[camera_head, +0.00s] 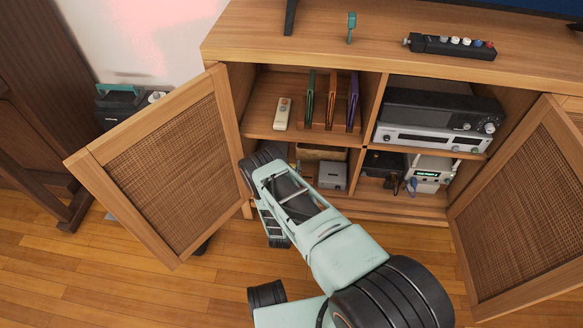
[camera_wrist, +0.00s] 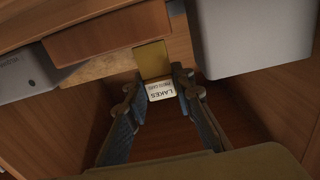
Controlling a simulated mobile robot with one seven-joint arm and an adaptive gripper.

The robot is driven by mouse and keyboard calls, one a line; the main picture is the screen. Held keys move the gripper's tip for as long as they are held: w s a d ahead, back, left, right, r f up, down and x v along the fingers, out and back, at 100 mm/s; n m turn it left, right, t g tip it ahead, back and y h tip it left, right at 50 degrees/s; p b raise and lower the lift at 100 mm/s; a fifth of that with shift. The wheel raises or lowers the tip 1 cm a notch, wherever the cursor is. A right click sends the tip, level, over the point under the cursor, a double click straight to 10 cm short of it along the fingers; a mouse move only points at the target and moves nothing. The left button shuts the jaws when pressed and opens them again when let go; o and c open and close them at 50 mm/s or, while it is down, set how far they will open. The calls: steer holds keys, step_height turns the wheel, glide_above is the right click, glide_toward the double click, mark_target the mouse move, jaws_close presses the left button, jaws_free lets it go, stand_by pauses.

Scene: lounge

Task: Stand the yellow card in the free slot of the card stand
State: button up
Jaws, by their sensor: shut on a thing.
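The yellow card (camera_wrist: 152,60) is between my gripper's fingertips (camera_wrist: 153,87) in the wrist view. A white label reading "LAKES" is at its near end. My gripper is shut on it. In the head view my arm reaches toward the lower left compartment, and its fingers and the yellow card are hidden. The card stand (camera_head: 321,128) is in the upper left compartment. It holds an upright green card (camera_head: 310,99), an orange card (camera_head: 332,100) and a purple card (camera_head: 353,101). I cannot clearly tell which slot is free.
A pale remote (camera_head: 282,114) lies left of the stand. The left cabinet door (camera_head: 170,160) and right door (camera_head: 525,200) stand open. A grey box (camera_head: 333,175) is in the lower left compartment. A shelf board separates the compartments. Audio devices (camera_head: 430,140) fill the upper right one.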

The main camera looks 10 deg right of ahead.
steer(key=shift+f, duration=1.5)
steer(key=o, duration=0.8)
steer(key=shift+o, duration=0.2)
steer(key=shift+p+v, duration=0.9)
steer(key=shift+v, duration=2.15)
